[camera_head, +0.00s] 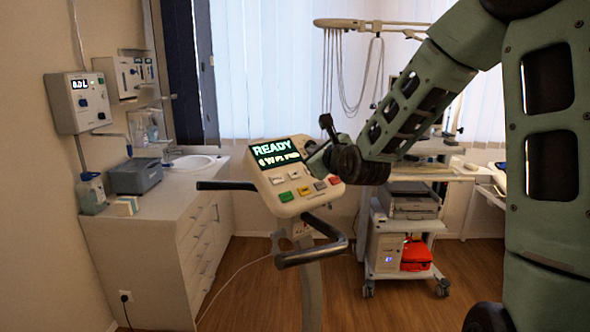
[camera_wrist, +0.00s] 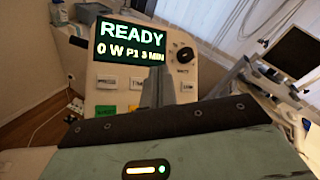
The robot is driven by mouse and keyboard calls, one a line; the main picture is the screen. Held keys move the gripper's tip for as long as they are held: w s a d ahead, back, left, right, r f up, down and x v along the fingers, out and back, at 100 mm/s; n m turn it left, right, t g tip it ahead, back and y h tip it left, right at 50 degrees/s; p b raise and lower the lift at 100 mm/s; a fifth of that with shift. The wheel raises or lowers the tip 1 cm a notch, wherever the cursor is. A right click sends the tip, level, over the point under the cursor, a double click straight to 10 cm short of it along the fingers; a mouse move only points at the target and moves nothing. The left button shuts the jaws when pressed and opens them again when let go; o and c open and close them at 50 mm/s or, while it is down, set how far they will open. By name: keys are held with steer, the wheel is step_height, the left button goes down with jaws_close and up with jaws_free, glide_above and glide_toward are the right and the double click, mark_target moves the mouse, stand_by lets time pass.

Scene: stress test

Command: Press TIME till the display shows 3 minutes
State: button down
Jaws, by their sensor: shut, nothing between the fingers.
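The exercise bike console (camera_head: 300,207) has a lit display (camera_head: 275,153) above rows of buttons. In the wrist view the display (camera_wrist: 129,43) shows READY, with a smaller line that seems to read 0 W P1 3 MIN. Pale buttons, a green button (camera_head: 286,196) and a red button (camera_head: 335,180) show; their labels are too small to read surely, so I cannot tell which is TIME. My gripper (camera_wrist: 157,88) is shut and empty over the button area, just below the display. Its fingers cover part of the panel. I cannot tell whether it touches a button.
A black knob (camera_wrist: 184,54) sits right of the display. The bike's black handlebar (camera_head: 315,248) juts out in front. A counter with a sink (camera_head: 187,162) stands left, and a wheeled cart (camera_head: 408,222) stands behind on the right.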

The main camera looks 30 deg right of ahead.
steer(key=s+r+p, duration=0.1)
steer(key=p, duration=0.1)
steer(key=s+r+p, duration=0.1)
steer(key=r, duration=0.1)
steer(key=shift+s+d+r+p, duration=0.15)
steer(key=shift+s+r+p, duration=0.1)
steer(key=shift+s+p, duration=0.1)
stand_by(0.6)
steer(key=s+a+f+n+g+y+b, duration=0.3)
steer(key=s+a+f+n+g+b, duration=0.15)
steer(key=a+f+n, duration=0.55)
steer(key=s+a+f+n+g+y+b, duration=0.25)
steer(key=s+a+f+n+b, duration=0.2)
steer(key=a+f+n, duration=0.6)
steer(key=s+a+f+n+g+b, duration=0.2)
steer(key=s+a+n+g, duration=0.1)
steer(key=s+n, duration=0.3)
steer(key=s+a+f+n+g+h+b, duration=0.1)
steer(key=s+a+f+n+g+b, duration=0.1)
steer(key=s+n, duration=0.4)
steer(key=s+a+f+n+g+h+b, duration=0.1)
steer(key=s+a+f+n+g+b, duration=0.2)
steer(key=s+n, duration=0.4)
steer(key=s+f+g, duration=0.1)
steer(key=s, duration=0.4)
steer(key=shift+a+f+b, duration=0.15)
steer(key=shift+a+b, duration=0.15)
steer(key=shift+a, duration=0.05)
